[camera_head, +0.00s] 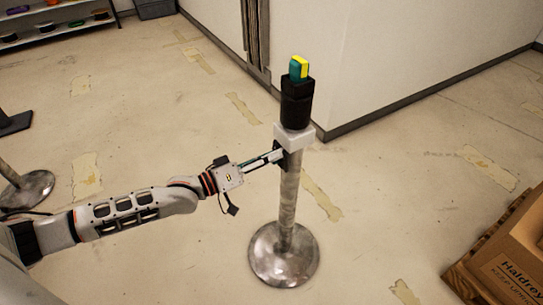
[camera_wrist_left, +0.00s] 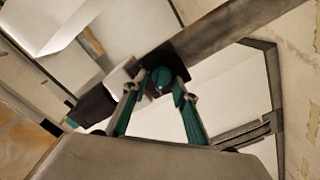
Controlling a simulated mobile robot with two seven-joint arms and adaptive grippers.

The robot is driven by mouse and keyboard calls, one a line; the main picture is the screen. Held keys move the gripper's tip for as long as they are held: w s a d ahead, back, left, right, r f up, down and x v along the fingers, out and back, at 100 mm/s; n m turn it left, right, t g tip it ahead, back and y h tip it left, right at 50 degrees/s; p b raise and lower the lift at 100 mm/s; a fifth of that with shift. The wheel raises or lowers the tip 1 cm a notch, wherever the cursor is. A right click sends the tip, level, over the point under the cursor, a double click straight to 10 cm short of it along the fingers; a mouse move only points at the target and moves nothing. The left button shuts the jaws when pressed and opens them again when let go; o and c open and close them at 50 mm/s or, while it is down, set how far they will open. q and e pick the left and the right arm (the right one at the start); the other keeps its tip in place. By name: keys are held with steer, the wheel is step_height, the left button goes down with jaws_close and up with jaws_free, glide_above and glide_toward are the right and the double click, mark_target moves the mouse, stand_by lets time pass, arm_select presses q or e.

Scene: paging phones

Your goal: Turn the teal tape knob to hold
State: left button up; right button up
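A metal post (camera_head: 288,205) carries a white block, a black cylinder and a teal and yellow top piece. In the left wrist view a round teal knob (camera_wrist_left: 160,80) sits by a dark plate (camera_wrist_left: 177,60) beside the white block. My left gripper (camera_head: 277,156) reaches the post just below the white block from the left. In the left wrist view its teal fingers stand apart, one on each side of the knob. I cannot tell whether they touch it. The knob is hidden in the head view. My right gripper is not in view.
The white block (camera_head: 294,135) and black cylinder (camera_head: 296,105) rise above the gripper, topped by the teal and yellow piece (camera_head: 299,68). A white wall corner stands behind. A cardboard box (camera_head: 510,255) is at lower right. The floor around the post's round base (camera_head: 283,268) is clear.

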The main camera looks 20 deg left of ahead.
arm_select(q)
jaws_close()
